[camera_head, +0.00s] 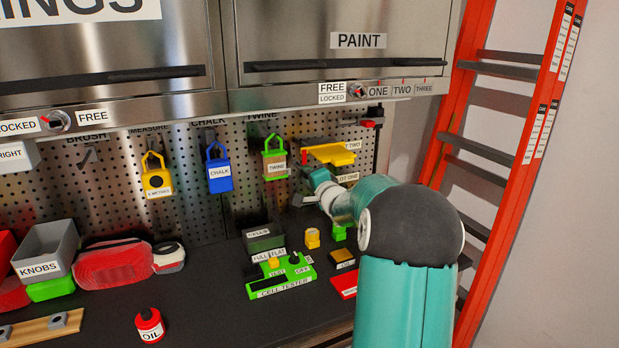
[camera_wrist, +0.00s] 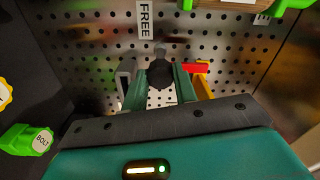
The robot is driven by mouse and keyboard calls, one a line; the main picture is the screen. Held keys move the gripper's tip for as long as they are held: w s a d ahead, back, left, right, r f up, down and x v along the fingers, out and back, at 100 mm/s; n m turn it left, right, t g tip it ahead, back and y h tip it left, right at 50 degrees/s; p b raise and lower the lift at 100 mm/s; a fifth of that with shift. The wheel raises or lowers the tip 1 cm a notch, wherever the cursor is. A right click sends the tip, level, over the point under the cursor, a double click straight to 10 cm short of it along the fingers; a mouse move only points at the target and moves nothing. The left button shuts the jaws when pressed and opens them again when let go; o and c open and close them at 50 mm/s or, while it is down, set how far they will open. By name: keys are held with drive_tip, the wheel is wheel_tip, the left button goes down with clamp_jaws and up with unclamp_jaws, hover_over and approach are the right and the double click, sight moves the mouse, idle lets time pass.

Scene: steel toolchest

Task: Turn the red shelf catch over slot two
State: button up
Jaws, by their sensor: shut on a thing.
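A yellow shelf (camera_head: 333,154) stands out from the pegboard beside a label ending in TWO (camera_head: 353,146), with a slot-one label (camera_head: 348,177) below. A red strip (camera_head: 318,141) lies along its back edge; a red piece (camera_head: 372,123) sits on a dark upright post to the right. I cannot tell which is the catch. The wrist view shows a red piece (camera_wrist: 197,68) by a yellow part (camera_wrist: 203,84), just right of my fingers and apart from them. My gripper (camera_wrist: 160,88) is shut on a dark rounded knob (camera_wrist: 160,72) in front of the pegboard, below the shelf.
Yellow, blue and green padlock-shaped holders (camera_head: 219,172) hang left of the shelf. A red ladder (camera_head: 524,75) stands at right.

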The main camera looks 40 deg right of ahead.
drive_tip(key=o, duration=1)
drive_tip(key=shift+s, duration=0.15)
drive_tip(key=v, duration=1.3)
drive_tip(key=shift+s+a, duration=0.15)
drive_tip(key=shift+s, duration=0.1)
